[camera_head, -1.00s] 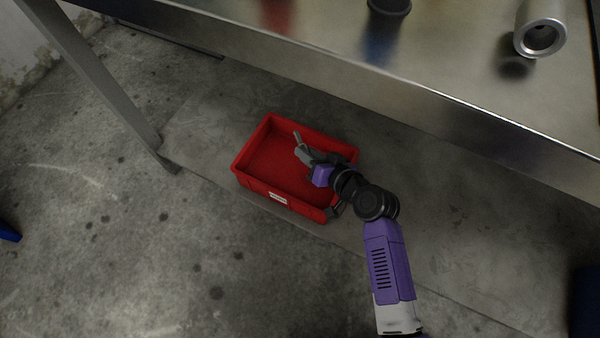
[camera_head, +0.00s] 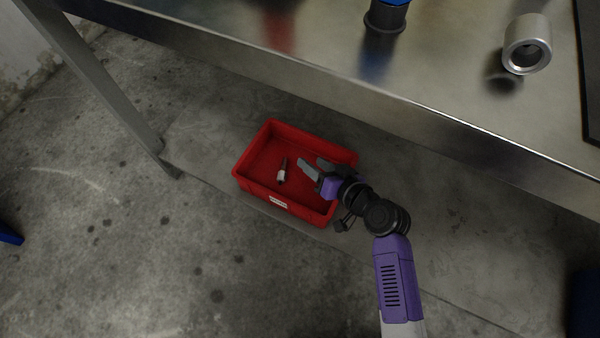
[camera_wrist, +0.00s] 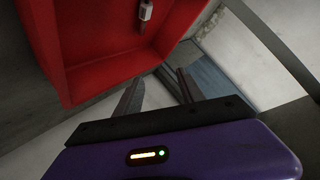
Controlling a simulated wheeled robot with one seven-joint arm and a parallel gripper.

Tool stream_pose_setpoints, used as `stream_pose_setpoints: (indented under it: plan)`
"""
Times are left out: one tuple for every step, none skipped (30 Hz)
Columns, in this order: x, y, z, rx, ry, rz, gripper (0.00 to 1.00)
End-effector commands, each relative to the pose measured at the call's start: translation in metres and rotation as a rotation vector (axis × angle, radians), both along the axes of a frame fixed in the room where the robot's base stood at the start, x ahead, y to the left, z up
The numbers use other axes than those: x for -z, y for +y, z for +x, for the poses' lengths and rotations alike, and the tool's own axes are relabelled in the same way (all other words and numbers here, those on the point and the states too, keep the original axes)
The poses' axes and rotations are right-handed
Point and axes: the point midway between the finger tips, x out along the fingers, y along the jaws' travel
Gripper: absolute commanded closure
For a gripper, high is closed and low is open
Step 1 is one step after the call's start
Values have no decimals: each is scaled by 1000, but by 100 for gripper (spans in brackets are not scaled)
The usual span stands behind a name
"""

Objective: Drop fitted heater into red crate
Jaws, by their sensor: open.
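The red crate (camera_head: 262,209) stands on the floor below the metal table's front edge; part of it also shows in the wrist view (camera_wrist: 110,72). The heater (camera_head: 282,174), a small piece with a pale end and a thin brown end, lies inside the crate near its middle. Its pale part shows at the top of the wrist view (camera_wrist: 146,11). My gripper (camera_head: 312,166) is over the right part of the crate, to the right of the heater and apart from it. Its two fingers are spread in the wrist view (camera_wrist: 158,84), with nothing between them.
The metal table (camera_head: 300,75) stands above and behind the crate. On it are a silver cylinder (camera_head: 541,40) and a dark round piece with a blue top (camera_head: 386,18). A table leg (camera_head: 100,90) stands left of the crate.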

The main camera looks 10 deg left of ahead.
Motion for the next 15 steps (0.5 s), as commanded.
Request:
stream_pose_setpoints:
  plan:
    - [-7,-6,-7,2,1,1,54]
    - [-9,-9,-10,1,2,0,54]
    - [-12,-13,-14,1,1,1,54]
    - [-14,-15,-17,0,1,1,54]
    - [-15,-18,-19,0,2,1,54]
    - [-16,-21,-22,1,2,0,54]
    - [-17,-23,-24,1,0,-1,54]
    - [-18,-24,-25,1,0,-1,54]
    - [-19,-26,-27,0,0,0,54]
    - [-19,-27,-28,0,0,0,54]
    - [-19,-27,-29,0,0,0,54]
    - [-20,-28,-29,-1,0,1,54]
    - [-20,-28,-29,-1,0,1,54]
    - [-19,-28,-30,-1,0,1,54]
    - [-19,-28,-30,-1,0,1,54]
